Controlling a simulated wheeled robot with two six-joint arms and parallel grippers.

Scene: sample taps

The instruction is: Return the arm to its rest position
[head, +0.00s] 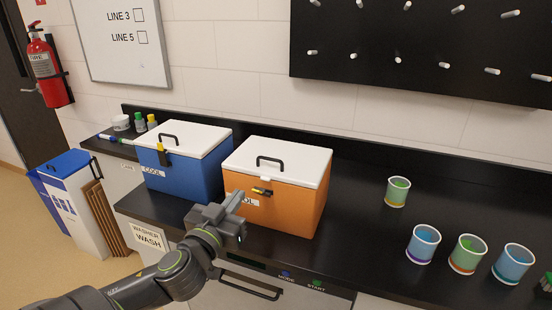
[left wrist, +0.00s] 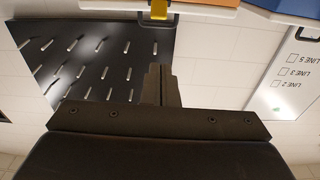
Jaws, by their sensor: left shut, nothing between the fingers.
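My left arm comes in from the lower left in the head view. Its gripper (head: 238,200) is in front of the orange cooler (head: 292,215), at the height of the cooler's front face. In the left wrist view the two fingers (left wrist: 159,84) are together with nothing between them. I cannot tell whether the fingers touch the cooler. My right gripper is in neither view.
A blue cooler (head: 190,181) with a white lid stands left of the orange one. Several cups, such as a green one (head: 397,192), stand on the right of the black counter (head: 352,215). A dark peg board (head: 430,45) hangs behind. A washer front is below.

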